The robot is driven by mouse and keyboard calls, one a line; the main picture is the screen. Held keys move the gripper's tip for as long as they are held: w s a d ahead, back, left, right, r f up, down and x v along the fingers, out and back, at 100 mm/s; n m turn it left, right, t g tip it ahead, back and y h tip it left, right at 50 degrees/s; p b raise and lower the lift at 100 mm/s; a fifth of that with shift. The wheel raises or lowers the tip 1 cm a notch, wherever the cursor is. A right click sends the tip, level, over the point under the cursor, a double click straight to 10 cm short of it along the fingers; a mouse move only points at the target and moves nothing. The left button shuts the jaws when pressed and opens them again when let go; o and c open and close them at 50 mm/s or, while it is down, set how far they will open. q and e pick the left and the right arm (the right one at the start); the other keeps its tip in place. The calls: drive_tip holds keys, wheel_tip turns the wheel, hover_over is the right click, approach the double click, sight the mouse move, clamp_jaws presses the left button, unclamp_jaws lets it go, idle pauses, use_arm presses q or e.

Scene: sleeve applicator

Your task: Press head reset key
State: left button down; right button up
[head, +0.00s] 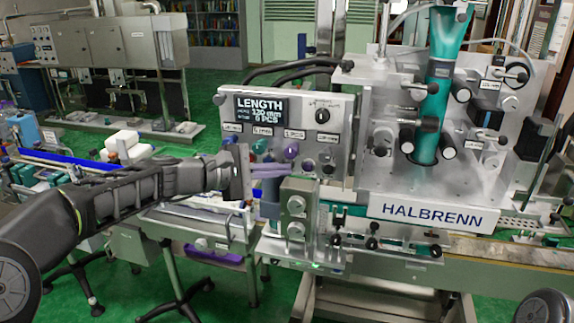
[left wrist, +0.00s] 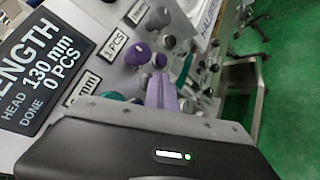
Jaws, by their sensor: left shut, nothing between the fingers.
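The grey control panel (head: 230,112) bears a dark display (head: 262,109) reading LENGTH, 130 mm and 0 PCS. The display (left wrist: 42,68) also shows in the left wrist view, with the words HEAD and DONE. Below it are a green knob (head: 260,147), a purple knob (head: 291,150) and small round controls (head: 308,165). I cannot read which control is the head reset key. My left gripper (head: 284,169) is shut and empty, its purple fingers in front of the panel's lower part. In the left wrist view the fingers (left wrist: 161,92) point at the panel; contact cannot be told. My right gripper is not in view.
A metal block with round knobs (head: 296,207) stands just below and right of my fingers. The HALBRENN machine (head: 432,213) with its teal column (head: 432,95) fills the right side. A black selector knob (head: 322,115) sits right of the display. Green floor lies beyond.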

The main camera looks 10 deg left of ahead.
use_arm(q)
drive_tip(key=shift+w, duration=0.2)
idle(0.4)
drive_tip(key=shift+s+b, duration=0.6)
drive_tip(key=shift+s, duration=0.25)
drive_tip(key=s+b, duration=0.3)
drive_tip(key=s, duration=0.2)
drive_tip(key=shift+a, duration=0.2)
idle(0.4)
